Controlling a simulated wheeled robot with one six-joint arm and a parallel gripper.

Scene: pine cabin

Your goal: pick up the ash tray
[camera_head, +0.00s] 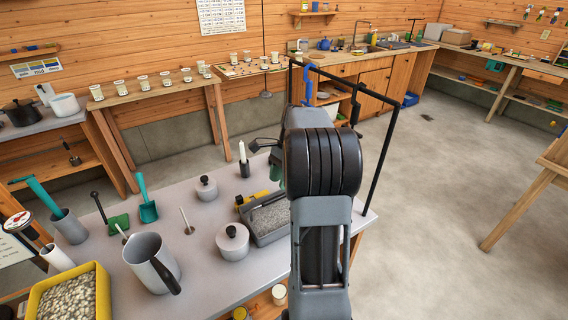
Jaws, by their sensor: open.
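A grey rectangular tray (256,237) filled with grey granular matter stands on the grey table, left of my arm; it is the likeliest ash tray, but I cannot tell for sure. My gripper (262,146) shows only in part, as dark parts left of my arm's far end. It is open, appears empty, and is beyond the tray in the picture, apart from it.
Close to the tray stand a lidded grey pot (233,241), a smaller lidded pot (206,188) and a candle holder (244,168). A metal jug (151,262) and yellow gravel tray (103,292) are at left. A black rail (381,150) rises at the table's right.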

